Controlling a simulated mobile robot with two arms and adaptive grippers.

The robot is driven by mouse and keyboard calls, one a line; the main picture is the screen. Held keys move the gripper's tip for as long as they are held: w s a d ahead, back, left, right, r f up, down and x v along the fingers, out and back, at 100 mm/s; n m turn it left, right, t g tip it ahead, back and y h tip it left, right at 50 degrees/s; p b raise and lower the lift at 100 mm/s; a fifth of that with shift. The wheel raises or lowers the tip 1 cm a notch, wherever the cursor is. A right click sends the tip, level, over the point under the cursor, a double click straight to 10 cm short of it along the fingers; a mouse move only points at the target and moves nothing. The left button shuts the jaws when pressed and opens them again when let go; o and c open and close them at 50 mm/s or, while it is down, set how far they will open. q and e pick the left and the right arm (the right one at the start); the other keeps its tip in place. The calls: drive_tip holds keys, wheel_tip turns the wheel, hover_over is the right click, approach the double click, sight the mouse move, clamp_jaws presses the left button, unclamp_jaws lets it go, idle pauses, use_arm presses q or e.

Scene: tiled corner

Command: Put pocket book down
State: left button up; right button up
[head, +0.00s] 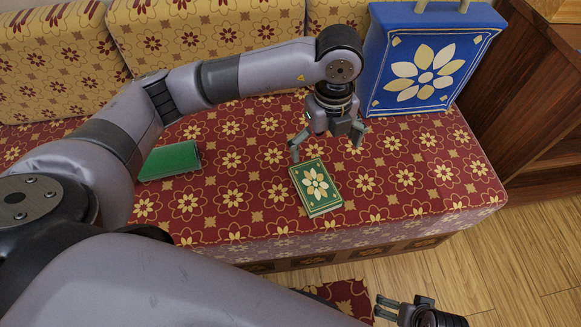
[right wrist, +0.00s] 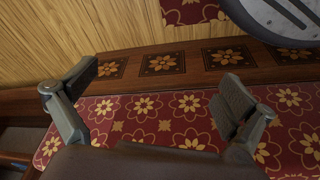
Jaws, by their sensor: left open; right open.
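A small green pocket book (head: 316,188) with a cream flower on its cover lies flat on the red floral seat (head: 410,180) in the head view, close to its front edge. My left gripper (head: 327,150) is open above and just behind the book, its fingers spread and empty. The book appears apart from the fingers. My right gripper (head: 382,308) is low in front of the seat in the head view. In the right wrist view my right gripper (right wrist: 160,86) is open, with nothing between its fingers.
A plain green book (head: 170,161) lies further left on the seat, partly behind my arm. A blue case (head: 427,60) with a flower stands at the back right. Yellow cushions (head: 190,30) line the back. A wooden cabinet (head: 535,110) stands at right; wooden floor (head: 500,255) lies in front.

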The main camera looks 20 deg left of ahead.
use_arm(q)
drive_tip(key=b, duration=0.2)
hover_over(318, 187)
wheel_tip(318, 187, down, 11)
drive_tip(key=shift+s+d+f, duration=0.1)
drive_tip(key=shift+d+f, duration=0.05)
drive_tip(key=shift+f, duration=0.7)
drive_tip(key=f, duration=0.2)
drive_tip(key=f+b, duration=0.1)
drive_tip(key=shift+a+f, duration=0.2)
drive_tip(key=shift+f, duration=0.15)
drive_tip(key=shift+f+b, duration=0.3)
drive_tip(key=shift+f, duration=0.1)
use_arm(e)
drive_tip(key=d+v, duration=0.1)
drive_tip(key=v, duration=0.7)
drive_tip(key=shift+w+d+r+t, duration=0.3)
drive_tip(key=shift+r, duration=0.1)
use_arm(q)
drive_tip(key=shift+c, duration=0.4)
drive_tip(key=shift+r, duration=0.1)
drive_tip(key=c, duration=1.3)
